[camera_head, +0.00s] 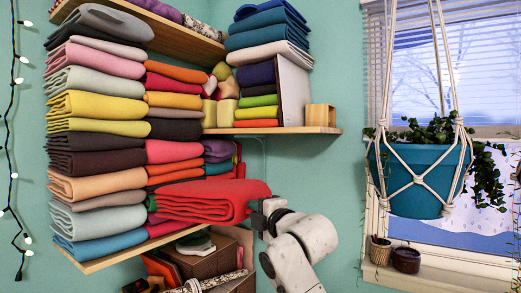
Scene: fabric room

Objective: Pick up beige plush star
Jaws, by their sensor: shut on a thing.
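My gripper (260,216) is at the right end of a red folded cloth (212,198) and is shut on it. The cloth sticks out past the right edge of the lower shelf, beside the stacked fabrics. The fingertips are partly hidden by the cloth and the wrist. No beige plush star can be made out clearly. Small beige, rounded shapes (222,73) sit on the middle shelf, well above my gripper, but I cannot tell whether one is the star.
Tall stacks of folded fabric (95,130) fill the lower shelf (110,257). The middle shelf (300,130) juts out above my gripper. Boxes (205,262) stand below. A teal hanging planter (418,180) hangs at right; the wall between it and my arm is clear.

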